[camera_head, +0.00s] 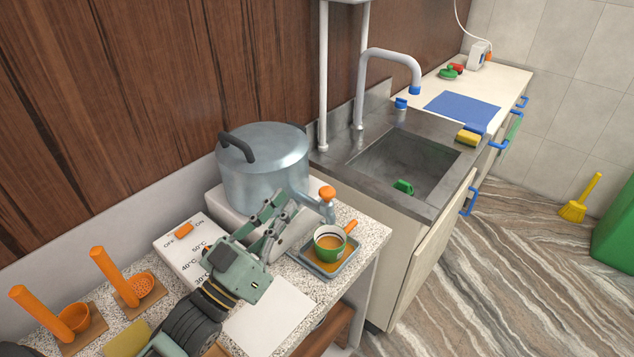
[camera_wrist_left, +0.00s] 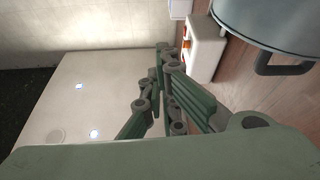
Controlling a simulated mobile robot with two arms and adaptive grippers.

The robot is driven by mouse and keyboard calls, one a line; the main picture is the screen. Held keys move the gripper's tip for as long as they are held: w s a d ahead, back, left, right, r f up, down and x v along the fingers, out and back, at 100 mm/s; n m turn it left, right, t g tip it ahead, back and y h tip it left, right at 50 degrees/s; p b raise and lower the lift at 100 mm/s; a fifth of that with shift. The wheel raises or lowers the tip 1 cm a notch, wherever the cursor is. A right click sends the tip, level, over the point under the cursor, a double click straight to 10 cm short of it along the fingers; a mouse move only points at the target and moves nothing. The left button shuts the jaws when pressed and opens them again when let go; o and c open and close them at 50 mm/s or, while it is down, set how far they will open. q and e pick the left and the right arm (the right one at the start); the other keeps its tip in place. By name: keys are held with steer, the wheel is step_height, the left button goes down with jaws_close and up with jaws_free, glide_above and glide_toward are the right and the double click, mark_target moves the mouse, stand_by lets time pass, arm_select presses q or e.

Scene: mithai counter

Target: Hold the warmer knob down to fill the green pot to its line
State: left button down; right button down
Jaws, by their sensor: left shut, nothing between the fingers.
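The steel warmer (camera_head: 265,168) stands on a white base, with a tap on its front side. The orange warmer knob (camera_head: 327,193) sits on top of that tap. Below it, the green pot (camera_head: 319,246) with an orange handle stands upright on a small grey tray (camera_head: 345,262) and holds brown liquid. My right gripper is not in view.
A white temperature panel (camera_head: 184,252) with an orange switch lies left of my left arm. Orange tools in holders (camera_head: 112,270) stand at the front left. A sink (camera_head: 405,165) with a faucet is to the right. A white sheet (camera_head: 268,318) lies by the counter's front edge.

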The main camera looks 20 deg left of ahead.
arm_select(q)
step_height(320, 180, up, 4)
steer(key=p, duration=0.5)
glide_above(327, 195)
steer(key=s+a, duration=0.1)
steer(key=a, duration=0.1)
steer(key=f, duration=0.5)
steer(key=shift+s+d, duration=0.15)
steer(key=shift+s, duration=0.25)
steer(key=shift+f, duration=0.1)
